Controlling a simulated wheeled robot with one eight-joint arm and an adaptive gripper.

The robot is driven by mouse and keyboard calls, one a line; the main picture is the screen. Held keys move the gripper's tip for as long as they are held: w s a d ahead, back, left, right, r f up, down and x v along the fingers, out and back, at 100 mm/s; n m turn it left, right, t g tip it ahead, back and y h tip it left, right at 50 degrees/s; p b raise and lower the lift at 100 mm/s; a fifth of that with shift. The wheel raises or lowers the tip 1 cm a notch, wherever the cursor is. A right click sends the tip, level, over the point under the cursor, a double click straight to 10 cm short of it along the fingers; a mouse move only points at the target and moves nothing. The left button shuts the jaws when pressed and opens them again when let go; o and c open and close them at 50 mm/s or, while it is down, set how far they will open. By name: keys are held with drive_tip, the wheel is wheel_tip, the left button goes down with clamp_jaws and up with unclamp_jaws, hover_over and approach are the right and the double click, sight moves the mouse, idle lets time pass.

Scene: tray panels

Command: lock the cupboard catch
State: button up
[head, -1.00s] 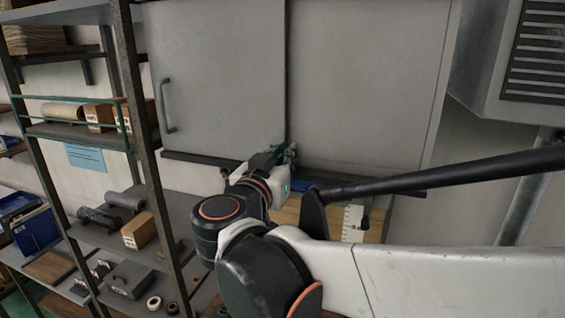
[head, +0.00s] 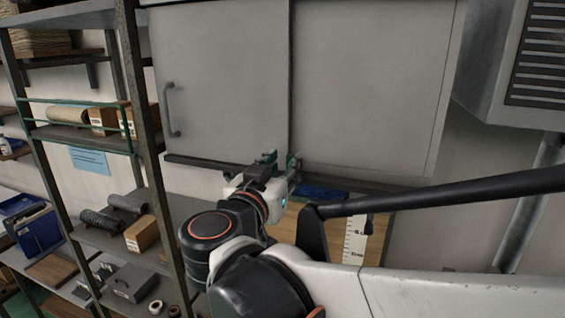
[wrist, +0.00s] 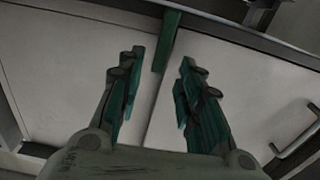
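The grey cupboard (head: 370,90) has two flat doors that meet at a vertical seam. In the wrist view, a narrow green bar (wrist: 166,42) stands at the seam by the dark bottom rail and looks like the catch. It points along the seam, ahead of and between my fingertips. My gripper (head: 282,160) is in front of the seam's lower end, where it hides the catch in the head view. In the wrist view my gripper (wrist: 160,75) is open, its two green-padded fingers apart with nothing between them. I cannot tell how far the bar is from the fingertips.
The left door has a bar handle (head: 170,110). A dark rail (head: 215,164) runs under the doors. A metal shelf rack (head: 150,140) with boxes and rolls stands close on the left. A vented grey box (head: 500,90) hangs at the right. A blue item (head: 322,192) lies below the cupboard.

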drive_tip(key=v, duration=0.9)
drive_tip(key=shift+s, duration=0.15)
drive_tip(key=d+f+n+g+b, duration=0.1)
drive_tip(key=d+f+g+b, duration=0.1)
drive_tip(key=d+f+b, duration=0.45)
drive_tip(key=d+f+g+b, duration=0.2)
drive_tip(key=d+f+g, duration=0.15)
drive_tip(key=f, duration=0.65)
drive_tip(key=d+f+n+g+b, duration=0.1)
drive_tip(key=d+f+b, duration=0.4)
drive_tip(key=f, duration=0.3)
drive_tip(key=s+d+f+g+y+b, duration=0.1)
drive_tip(key=s+d+f+y+b, duration=0.1)
drive_tip(key=f+b, duration=0.4)
drive_tip(key=s+d+f+n+g+y+b, duration=0.1)
drive_tip(key=f+b, duration=0.5)
drive_tip(key=f, duration=0.6)
drive_tip(key=s+d+f+g+y+b, duration=0.1)
drive_tip(key=s+d+f+y+b, duration=0.2)
drive_tip(key=f, duration=0.7)
drive_tip(key=shift+s+d+n+b, duration=0.4)
drive_tip(key=shift+s+d+b, duration=0.3)
drive_tip(key=shift+s+b, duration=0.8)
drive_tip(key=shift+w+f, duration=0.1)
